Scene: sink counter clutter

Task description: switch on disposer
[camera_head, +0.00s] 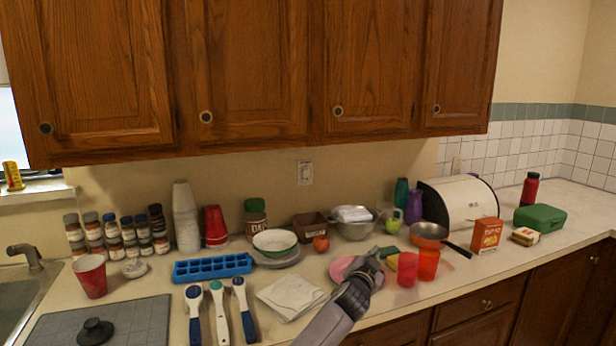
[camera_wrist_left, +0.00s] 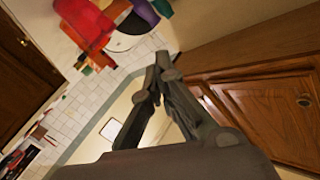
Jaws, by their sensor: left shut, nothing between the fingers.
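A wall plate with a switch or outlet (camera_head: 305,173) is on the beige wall under the upper cabinets, in the head view. It is too small to tell its position. A second pale plate (camera_head: 456,165) is on the wall further right. My left gripper (camera_head: 374,256) is over the counter, right of and well below the first plate, apart from it. Its fingers are shut and empty; they also show in the left wrist view (camera_wrist_left: 163,68). A pale rectangle (camera_wrist_left: 111,129) on the wall there may be a plate; I cannot tell. My right gripper is not in view.
The counter is crowded: stacked cups (camera_head: 186,215), a blue ice tray (camera_head: 212,267), bowls (camera_head: 274,241), a tomato (camera_head: 321,243), a pan (camera_head: 428,235) and red cups (camera_head: 428,264). Wooden upper cabinets (camera_head: 250,65) overhang the wall. The wall around the first plate is bare.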

